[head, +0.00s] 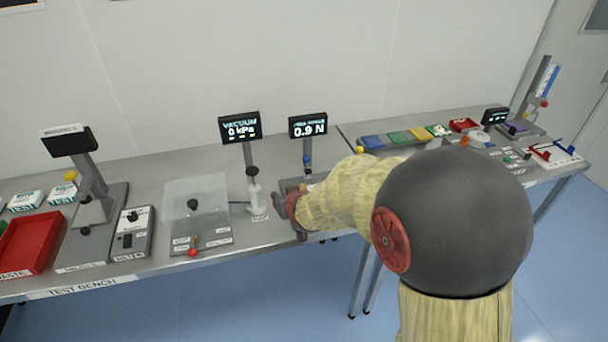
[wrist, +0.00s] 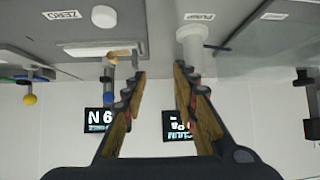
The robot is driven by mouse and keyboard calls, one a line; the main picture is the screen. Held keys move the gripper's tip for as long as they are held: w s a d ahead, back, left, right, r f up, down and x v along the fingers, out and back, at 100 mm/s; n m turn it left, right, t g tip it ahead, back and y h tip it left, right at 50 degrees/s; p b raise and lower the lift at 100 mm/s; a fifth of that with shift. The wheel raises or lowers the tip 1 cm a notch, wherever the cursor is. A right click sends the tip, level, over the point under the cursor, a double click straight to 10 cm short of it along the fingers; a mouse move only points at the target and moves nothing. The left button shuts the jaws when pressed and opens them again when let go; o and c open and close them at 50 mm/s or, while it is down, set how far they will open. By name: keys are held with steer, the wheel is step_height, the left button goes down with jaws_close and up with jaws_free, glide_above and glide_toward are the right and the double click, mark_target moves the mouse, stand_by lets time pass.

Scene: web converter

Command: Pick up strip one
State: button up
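I cannot pick out strip one for certain in either view. In the wrist view, which is upside down, a pale flat piece (wrist: 108,48) lies on the tester beside a round white button and a ZERO label; I cannot tell if it is the strip. My gripper (wrist: 160,72) is open, with nothing seen between its fingers. In the head view my arm reaches to the front of the tester with the 0.9 N display (head: 308,125), and the gripper is mostly hidden there.
Left of my gripper stand a white push post (head: 257,200), the vacuum display (head: 240,127) and a clear chamber (head: 197,208). A red waste tray (head: 52,225) is at far left. Coloured pads (head: 398,137) and a red tray (head: 464,125) are on the right bench.

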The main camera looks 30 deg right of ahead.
mark_target(309, 186)
steer(key=shift+m+t+h, duration=0.4)
steer(key=shift+t+h, duration=0.1)
steer(key=shift+t, duration=0.2)
steer(key=w+d+f+p, duration=0.1)
steer(key=w+d+p, duration=0.1)
steer(key=d, duration=0.1)
steer(key=d+f+p, duration=0.1)
steer(key=shift+w+d+f, duration=0.3)
steer(key=shift+w+d, duration=0.1)
steer(key=shift+b+x, duration=0.4)
steer(key=shift+x, duration=1.15)
steer(key=shift+d+b+x, duration=0.15)
steer(key=shift+b+x, duration=0.05)
steer(key=shift+x, duration=1)
steer(key=shift+d+b+x, duration=0.15)
steer(key=shift+b+x, duration=0.05)
steer(key=shift+x, duration=0.95)
steer(key=shift+r, duration=0.2)
steer(key=shift+c, duration=0.6)
jaws_close()
